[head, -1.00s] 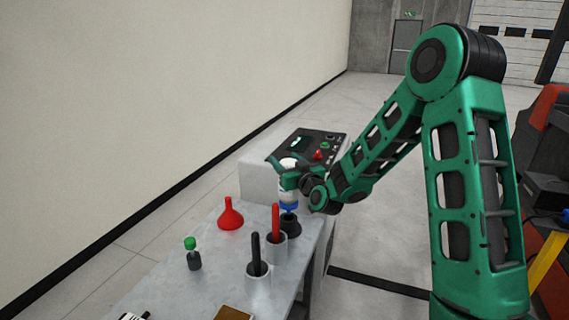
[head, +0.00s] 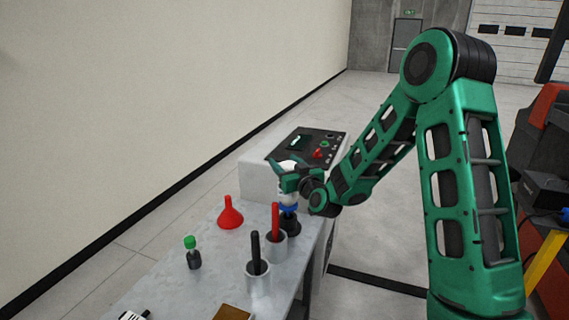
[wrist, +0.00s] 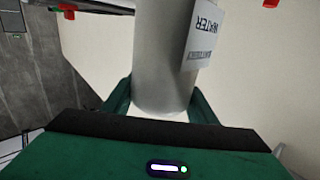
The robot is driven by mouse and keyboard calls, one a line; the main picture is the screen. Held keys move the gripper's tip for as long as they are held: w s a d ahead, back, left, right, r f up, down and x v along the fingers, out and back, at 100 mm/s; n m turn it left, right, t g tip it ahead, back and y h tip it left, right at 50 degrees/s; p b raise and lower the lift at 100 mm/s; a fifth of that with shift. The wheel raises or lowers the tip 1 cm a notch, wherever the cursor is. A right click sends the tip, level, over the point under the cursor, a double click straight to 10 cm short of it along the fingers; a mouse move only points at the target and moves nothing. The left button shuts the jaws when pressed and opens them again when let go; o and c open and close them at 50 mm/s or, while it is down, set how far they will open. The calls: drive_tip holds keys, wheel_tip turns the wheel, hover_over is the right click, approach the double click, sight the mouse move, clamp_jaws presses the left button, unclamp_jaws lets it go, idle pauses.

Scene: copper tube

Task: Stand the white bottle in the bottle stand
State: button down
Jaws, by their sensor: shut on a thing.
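The white bottle (head: 288,198) is upright, with a blue band low on it, directly over the black bottle stand (head: 290,225). Its blue part meets the stand's top in the head view; I cannot tell whether it is seated inside. My gripper (head: 290,182) is shut around the bottle's upper part and hides much of it. In the wrist view the pale bottle (wrist: 162,60) stands between the green fingers, with a white label reading WATER, upside down.
Just in front of the stand are a grey cup with a red rod (head: 276,240) and another with a black rod (head: 257,275). A red funnel (head: 230,215) and a green-capped dark bottle (head: 193,255) stand to the left. A grey machine (head: 262,182) is behind.

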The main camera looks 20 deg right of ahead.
drive_tip(key=shift+f, duration=1.95)
drive_tip(key=c, duration=0.7)
unclamp_jaws()
drive_tip(key=shift+o, duration=0.2)
drive_tip(key=shift+s+a, duration=0.1)
